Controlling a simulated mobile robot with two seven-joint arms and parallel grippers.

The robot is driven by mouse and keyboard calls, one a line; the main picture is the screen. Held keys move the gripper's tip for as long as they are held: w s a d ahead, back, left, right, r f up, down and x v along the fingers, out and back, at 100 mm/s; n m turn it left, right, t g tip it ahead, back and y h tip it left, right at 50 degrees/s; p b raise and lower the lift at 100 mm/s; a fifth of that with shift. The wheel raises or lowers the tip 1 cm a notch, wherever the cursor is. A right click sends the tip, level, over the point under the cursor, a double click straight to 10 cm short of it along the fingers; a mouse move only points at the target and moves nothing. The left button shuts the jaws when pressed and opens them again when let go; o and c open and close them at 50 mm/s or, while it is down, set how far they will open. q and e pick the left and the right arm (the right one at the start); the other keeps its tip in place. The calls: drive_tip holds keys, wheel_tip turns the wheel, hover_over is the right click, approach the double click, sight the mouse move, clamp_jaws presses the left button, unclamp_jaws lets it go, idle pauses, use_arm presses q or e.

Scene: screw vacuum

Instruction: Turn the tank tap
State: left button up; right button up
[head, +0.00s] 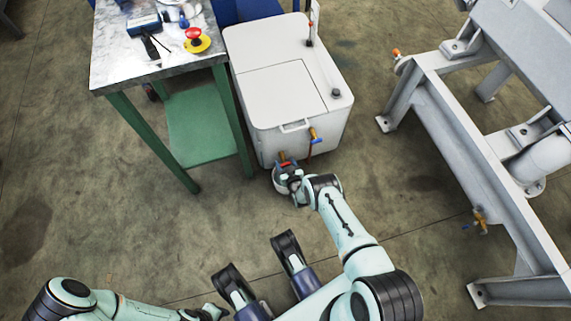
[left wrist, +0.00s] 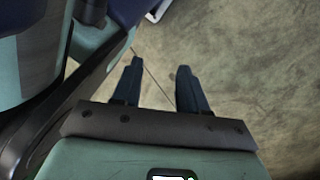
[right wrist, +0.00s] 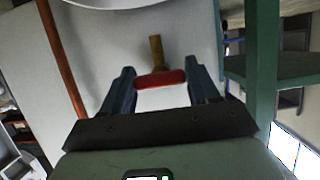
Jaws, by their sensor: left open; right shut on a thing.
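The white tank (head: 290,90) stands beside the workbench in the head view. A brass tap with a red handle sits low on its front. In the right wrist view the red handle (right wrist: 160,79) lies crosswise between the two fingers, with the brass stem (right wrist: 156,52) behind it. My right gripper (right wrist: 160,88) is shut on this handle, a finger at each end. In the head view the right gripper (head: 285,170) is at the tank's lower front and partly hides the tap. My left gripper (left wrist: 160,85) is open and empty above the floor.
A second brass tap with a blue handle (head: 315,137) is higher on the tank's front. A green-legged workbench (head: 110,70) with a red emergency button (head: 193,33) stands left. A grey metal frame (head: 455,130) stands right. The floor between is clear.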

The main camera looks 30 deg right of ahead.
drive_tip(key=o, duration=1)
drive_tip(key=shift+c, duration=0.2)
use_arm(q)
drive_tip(key=w+d+r+t+p, duration=0.1)
drive_tip(key=w+r+t+p, duration=0.3)
drive_tip(key=w+r, duration=0.5)
drive_tip(key=w+p, duration=0.2)
drive_tip(key=w, duration=0.1)
drive_tip(key=shift+d+r+m+t+p, duration=0.15)
drive_tip(key=shift+d+m+t+p, duration=0.15)
drive_tip(key=shift+d+m, duration=0.1)
use_arm(e)
drive_tip(key=v, duration=1.3)
drive_tip(key=shift+s, duration=0.25)
use_arm(q)
drive_tip(key=shift+w, duration=0.1)
use_arm(e)
drive_tip(key=shift+r, duration=0.1)
